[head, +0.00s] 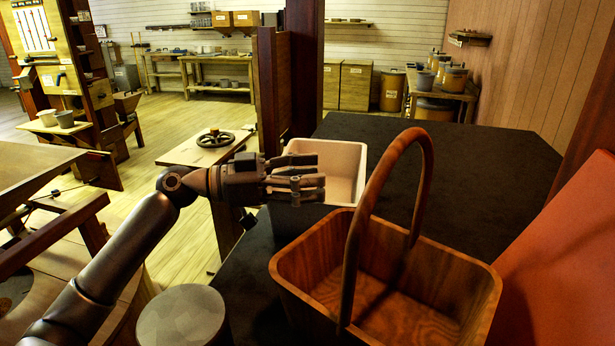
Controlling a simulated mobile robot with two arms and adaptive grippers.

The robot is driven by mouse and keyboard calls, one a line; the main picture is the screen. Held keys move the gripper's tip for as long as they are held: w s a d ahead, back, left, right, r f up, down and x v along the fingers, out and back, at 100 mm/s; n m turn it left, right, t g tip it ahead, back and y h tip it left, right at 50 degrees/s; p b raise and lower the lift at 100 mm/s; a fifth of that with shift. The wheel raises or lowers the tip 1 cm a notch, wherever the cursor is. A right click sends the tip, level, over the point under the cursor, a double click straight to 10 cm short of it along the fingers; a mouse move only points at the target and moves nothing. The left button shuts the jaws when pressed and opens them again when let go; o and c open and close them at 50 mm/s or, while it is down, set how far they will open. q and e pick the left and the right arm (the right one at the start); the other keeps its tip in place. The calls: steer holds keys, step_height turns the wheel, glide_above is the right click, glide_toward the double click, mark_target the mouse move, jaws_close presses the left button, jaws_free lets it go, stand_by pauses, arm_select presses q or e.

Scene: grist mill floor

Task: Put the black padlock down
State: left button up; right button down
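My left gripper (312,181) reaches in from the left and points right, in front of the cream bin (343,160). Its dark fingers overlap one another in this view. I cannot tell whether they are apart or closed on something. I cannot make out a black padlock anywhere; a small dark thing between the fingers would be hard to tell from them. My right gripper is not in view.
The bin stands on a black-topped surface (450,160). A wooden basket (395,290) with a tall arched handle stands nearer. The black top is clear behind the basket. A handwheel (216,139) lies on a wooden table at left. A reddish-orange surface (565,250) is at right.

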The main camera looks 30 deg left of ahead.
arm_select(q)
steer(key=shift+w+d+f, duration=0.1)
steer(key=shift+f, duration=0.6)
steer(key=shift+r+p, duration=0.55)
steer(key=shift+p, duration=0.25)
steer(key=shift+r+b+v, duration=0.15)
steer(key=shift+b+v, duration=0.55)
steer(key=shift+v, duration=1.2)
steer(key=shift+r+b+v, duration=0.15)
steer(key=shift+b+v, duration=0.5)
steer(key=shift+v, duration=1.25)
steer(key=shift+w, duration=0.2)
